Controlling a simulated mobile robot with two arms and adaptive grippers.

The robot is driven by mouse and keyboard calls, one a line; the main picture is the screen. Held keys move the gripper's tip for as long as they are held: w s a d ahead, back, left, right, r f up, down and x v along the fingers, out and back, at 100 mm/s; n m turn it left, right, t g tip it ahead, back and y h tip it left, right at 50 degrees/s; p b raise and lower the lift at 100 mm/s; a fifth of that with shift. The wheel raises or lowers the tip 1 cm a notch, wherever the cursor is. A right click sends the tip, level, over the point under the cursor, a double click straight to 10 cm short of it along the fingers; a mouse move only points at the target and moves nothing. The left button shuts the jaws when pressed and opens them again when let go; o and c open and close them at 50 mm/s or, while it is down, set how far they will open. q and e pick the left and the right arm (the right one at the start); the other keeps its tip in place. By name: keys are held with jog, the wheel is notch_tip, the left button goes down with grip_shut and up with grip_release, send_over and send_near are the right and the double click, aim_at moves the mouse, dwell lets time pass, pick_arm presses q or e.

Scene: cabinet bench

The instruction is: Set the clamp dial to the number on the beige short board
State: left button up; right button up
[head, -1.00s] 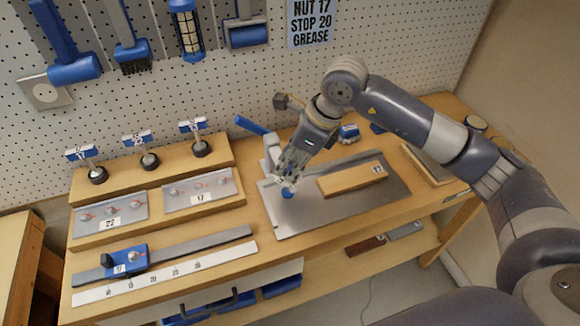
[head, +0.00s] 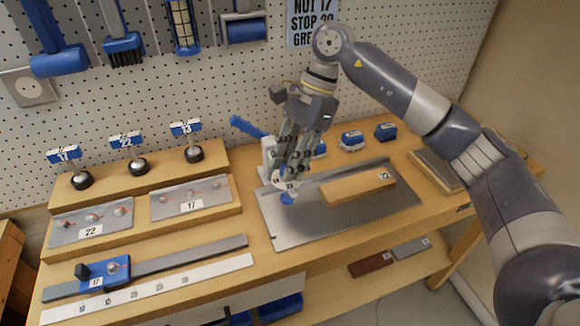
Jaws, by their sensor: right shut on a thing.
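The beige short board (head: 350,190) lies on a grey metal plate (head: 290,232). It has a small white number label at its right end, too small to read surely, possibly 22. The clamp (head: 268,153) stands at the plate's back left, with a blue handle (head: 247,127) pointing up left. Its white dial (head: 291,186) has a small dark number I cannot read surely, and a blue tip (head: 287,198) sits below it. My right gripper (head: 287,170) points down with its fingers shut at the dial, partly hiding it and the clamp. My left gripper is not in view.
Blue blocks (head: 386,131) stand behind the plate. Number-tagged levers (head: 137,166), panels with knobs (head: 190,199) and a scale with a blue slider (head: 105,275) fill the left. A pegboard with tools rises behind. The plate's front is clear.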

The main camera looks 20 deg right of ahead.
jog(key=shift+w+n+g+b, duration=0.1)
jog(key=shift+n+g+b, duration=0.25)
jog(key=shift+n, duration=0.45)
jog(key=o, duration=1.1)
jog(key=shift+c, duration=0.2)
jog(key=shift+r, duration=0.1)
jog(key=v, duration=1.2)
jog(key=shift+a, duration=0.2)
